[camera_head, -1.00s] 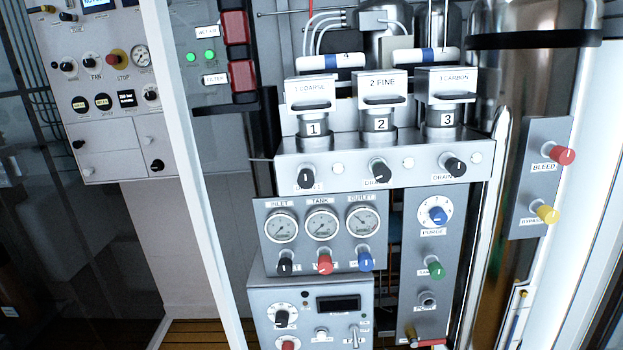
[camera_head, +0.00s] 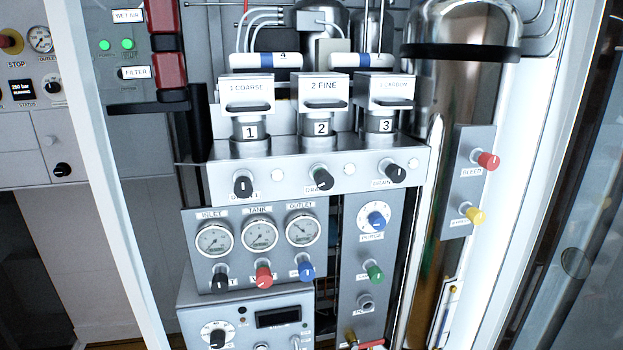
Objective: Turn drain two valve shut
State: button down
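The drain two valve is a black knob (camera_head: 320,176) with a white mark, in the middle of the silver filter shelf (camera_head: 290,185). It sits below the canister marked 2 FINE (camera_head: 323,92), and its label is partly covered by the knob. The knob's white mark looks tilted, but its exact setting is too small to tell. A similar black knob (camera_head: 243,186) is under canister 1 and another (camera_head: 396,173) is under canister 3. My gripper does not show in this view.
Below the shelf is a gauge panel (camera_head: 240,275) with black, red and blue knobs. A purge panel (camera_head: 352,250) stands to its right. Red bleed (camera_head: 487,161) and yellow (camera_head: 474,215) knobs stick out at right. A white post (camera_head: 115,180) stands at left.

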aim_at(324, 181)
jog(key=i, duration=0.9)
jog(key=z, duration=0.4)
jog(key=k, duration=0.8)
jog(key=u, duration=0.35)
jog(key=i, duration=0.5)
jog(key=z, duration=0.1)
